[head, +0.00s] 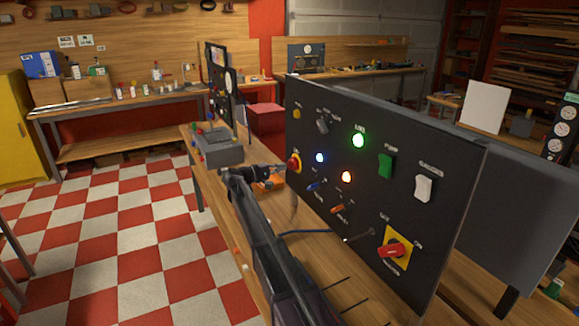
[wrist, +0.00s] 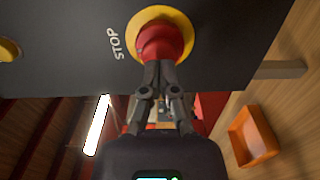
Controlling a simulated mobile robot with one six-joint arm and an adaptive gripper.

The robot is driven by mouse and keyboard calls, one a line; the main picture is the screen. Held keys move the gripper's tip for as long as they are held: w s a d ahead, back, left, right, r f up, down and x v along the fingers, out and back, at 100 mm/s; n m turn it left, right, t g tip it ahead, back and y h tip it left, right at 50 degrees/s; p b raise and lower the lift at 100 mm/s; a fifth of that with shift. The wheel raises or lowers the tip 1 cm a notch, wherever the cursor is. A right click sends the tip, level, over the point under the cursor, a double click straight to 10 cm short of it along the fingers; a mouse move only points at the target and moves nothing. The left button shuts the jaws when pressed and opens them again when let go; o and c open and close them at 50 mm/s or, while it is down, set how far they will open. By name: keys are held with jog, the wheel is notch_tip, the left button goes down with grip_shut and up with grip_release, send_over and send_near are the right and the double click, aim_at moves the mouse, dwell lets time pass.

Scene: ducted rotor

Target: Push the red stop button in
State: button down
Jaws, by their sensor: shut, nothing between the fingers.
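The red stop button (wrist: 160,42) sits in a yellow ring on the dark panel, with the word STOP beside it in the wrist view. In the head view the stop button (head: 293,163) is at the panel's left edge. My gripper (wrist: 162,68) is shut and empty, its fingertips at the button's lower edge in the wrist view. They overlap the button there; I cannot tell if they touch it. In the head view my gripper (head: 281,170) is just beside the button. How far the button is pressed in cannot be told.
The black control panel (head: 370,205) stands upright on a wooden bench and carries lit lamps, switches and a red rotary handle (head: 393,250) on yellow. An orange tray (wrist: 253,137) lies near the gripper. A grey box (head: 218,150) with coloured buttons stands behind my arm.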

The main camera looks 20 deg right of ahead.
jog(key=shift+w+d, duration=0.15)
jog(key=shift+d, duration=0.7)
dwell(1.4)
jog(key=shift+a, duration=0.1)
jog(key=s+a, duration=0.1)
jog(key=a, duration=0.5)
jog(key=shift+s+a, duration=0.15)
jog(key=shift+a, duration=0.2)
dwell(0.7)
dwell(0.5)
jog(key=s+f+g+y+p, duration=0.1)
jog(key=s+f+y, duration=0.3)
jog(key=s, duration=0.6)
jog(key=s+f+m+g+y+p, duration=0.1)
jog(key=s+f+y, duration=0.3)
jog(key=s, duration=0.6)
jog(key=s+d+f+g+y+p, duration=0.1)
jog(key=s+f+y, duration=0.3)
jog(key=s, duration=0.6)
jog(key=shift+s+f+m+y+p, duration=0.2)
jog(key=shift+f+m+y+p, duration=0.1)
jog(key=shift+f+p, duration=0.15)
jog(key=s+a+y+p, duration=0.1)
jog(key=s+a+y, duration=0.4)
jog(key=s, duration=0.5)
jog(key=shift+a+f+m, duration=0.3)
jog(key=shift+a+f, duration=0.05)
